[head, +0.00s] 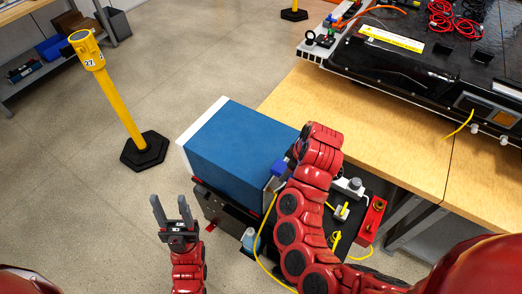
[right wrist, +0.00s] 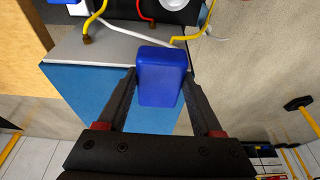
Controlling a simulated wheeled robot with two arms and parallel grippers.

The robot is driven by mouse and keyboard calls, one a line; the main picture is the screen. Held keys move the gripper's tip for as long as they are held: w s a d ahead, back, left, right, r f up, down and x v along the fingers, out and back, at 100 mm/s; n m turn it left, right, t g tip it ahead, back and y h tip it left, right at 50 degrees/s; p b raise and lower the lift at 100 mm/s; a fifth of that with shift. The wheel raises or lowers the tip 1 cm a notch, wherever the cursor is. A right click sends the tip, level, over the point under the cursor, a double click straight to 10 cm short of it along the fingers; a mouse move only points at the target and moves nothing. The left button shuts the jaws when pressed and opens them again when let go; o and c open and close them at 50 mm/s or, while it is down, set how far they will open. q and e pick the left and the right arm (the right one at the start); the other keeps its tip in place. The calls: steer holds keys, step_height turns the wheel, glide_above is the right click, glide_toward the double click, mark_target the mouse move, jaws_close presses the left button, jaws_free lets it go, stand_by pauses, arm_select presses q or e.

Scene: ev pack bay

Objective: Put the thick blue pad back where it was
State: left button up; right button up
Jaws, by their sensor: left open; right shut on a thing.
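The thick blue pad (right wrist: 161,76) is a small, rounded, deep-blue block. In the right wrist view it sits between the fingertips of my right gripper (right wrist: 160,88), which is shut on it. The pad (head: 279,167) also shows in the head view, at the right end of a large blue-topped box (head: 235,137), partly hidden by my right arm. I cannot tell whether the pad touches the surface beneath. My left gripper (head: 171,208) is open and empty, over the floor to the left of the box.
Beside the box are a red block (head: 371,220), yellow cables and small fittings, partly behind my right arm. A wooden bench (head: 390,140) carries a black battery pack (head: 430,60). A yellow post (head: 118,100) stands at left. The floor between is clear.

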steer(key=b, duration=0.9)
glide_above(249, 158)
steer(key=s+d, duration=0.2)
steer(key=d, duration=0.1)
steer(key=shift+x, duration=0.95)
steer(key=shift+w+a+r+p, duration=0.35)
steer(key=shift+a+p, duration=0.1)
steer(key=shift+p, duration=0.35)
steer(key=shift+w+a, duration=0.2)
steer(key=shift+a, duration=0.15)
step_height(249, 158, down, 3)
steer(key=p, duration=0.2)
steer(key=shift+f+p, duration=0.15)
steer(key=shift+p, duration=0.15)
steer(key=shift+f, duration=0.35)
steer(key=o, duration=1.3)
